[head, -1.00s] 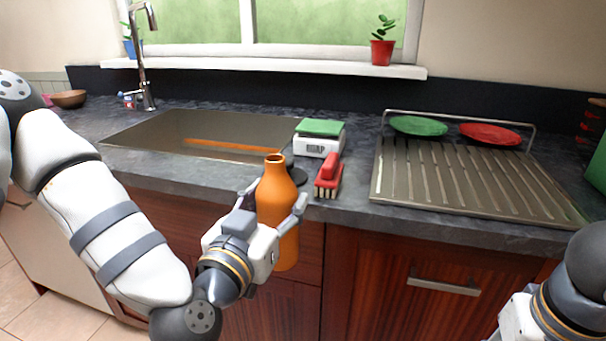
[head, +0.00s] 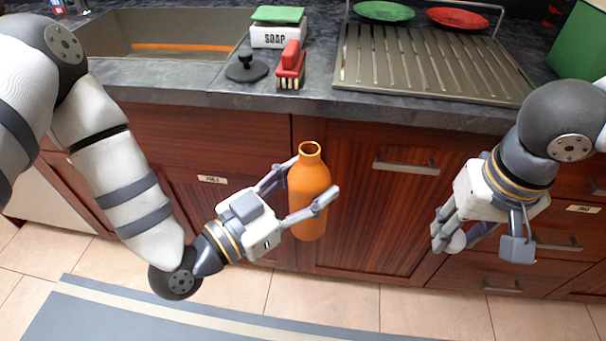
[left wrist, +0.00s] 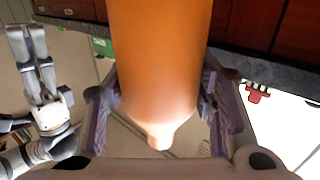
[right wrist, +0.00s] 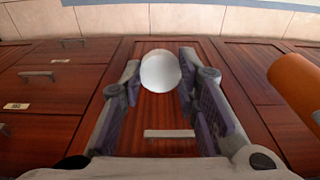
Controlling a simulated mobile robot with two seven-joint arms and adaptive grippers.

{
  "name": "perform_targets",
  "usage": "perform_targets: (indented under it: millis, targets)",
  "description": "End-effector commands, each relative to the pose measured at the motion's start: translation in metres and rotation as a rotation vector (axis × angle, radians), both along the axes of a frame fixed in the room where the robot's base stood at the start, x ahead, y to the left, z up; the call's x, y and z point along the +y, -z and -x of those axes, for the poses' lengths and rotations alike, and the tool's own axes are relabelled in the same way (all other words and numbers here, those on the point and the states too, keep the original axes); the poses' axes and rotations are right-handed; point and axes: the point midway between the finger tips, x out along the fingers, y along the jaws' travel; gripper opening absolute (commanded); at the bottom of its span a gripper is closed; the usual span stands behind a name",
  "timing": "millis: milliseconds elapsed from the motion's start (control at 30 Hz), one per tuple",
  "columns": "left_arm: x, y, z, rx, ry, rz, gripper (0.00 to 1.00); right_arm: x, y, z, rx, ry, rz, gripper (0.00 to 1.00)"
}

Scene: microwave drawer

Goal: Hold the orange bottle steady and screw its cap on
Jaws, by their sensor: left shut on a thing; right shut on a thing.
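The orange bottle (head: 309,205) stands upright in the air in front of the cabinets, its open neck uncovered. My left gripper (head: 313,180) is shut around its body from the left. The left wrist view shows the bottle (left wrist: 160,60) between both fingers, its neck towards the bottom of the picture. My right gripper (head: 470,240) is to the right of the bottle, lower and apart from it. It is shut on a white round thing (right wrist: 160,71), which looks like the cap; it also shows in the head view (head: 453,241), partly hidden by the fingers.
The counter edge (head: 300,103) runs behind the bottle. On it are a black round plug-like thing (head: 246,67), a red brush (head: 291,65), a soap box (head: 278,32) and a drying rack (head: 430,70). The space between the two grippers is clear.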

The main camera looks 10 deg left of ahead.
Motion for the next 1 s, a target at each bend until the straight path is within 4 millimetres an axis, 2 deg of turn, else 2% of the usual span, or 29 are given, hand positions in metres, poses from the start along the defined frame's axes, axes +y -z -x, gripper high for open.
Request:
perform_targets:
  millis: [167,267,400,567,667,800,900,1000]
  targets:
    - [0.0,0.0,0.0,-0.001,-0.002,0.001,0.1,0.002,-0.004,-0.008,0.002,0.001,-0.001,0.2]
    - [0.0,-0.001,0.0,-0.001,-0.002,0.001,0.1,0.01,-0.018,-0.03,0.008,-0.001,-0.002,0.2]
    - [0.0,-0.001,0.0,-0.001,-0.002,0.001,0.1,0.038,-0.05,-0.065,0.031,-0.017,-0.003,0.2]
    - [0.0,-0.001,0.0,-0.001,-0.002,0.001,0.1,0.085,-0.089,-0.085,0.058,-0.051,-0.001,0.2]
    - [0.0,-0.001,0.0,-0.001,-0.002,0.001,0.1,0.118,-0.111,-0.088,0.073,-0.08,0.001,0.2]
    - [0.0,-0.001,0.0,-0.001,-0.002,0.001,0.1,0.164,-0.139,-0.08,0.093,-0.131,0.005,0.2]
    - [0.0,-0.001,0.0,-0.001,-0.002,0.001,0.1,0.191,-0.155,-0.07,0.104,-0.167,0.007,0.2]
    - [0.0,-0.001,0.0,-0.001,-0.002,0.001,0.1,0.21,-0.165,-0.061,0.113,-0.196,0.01,0.2]
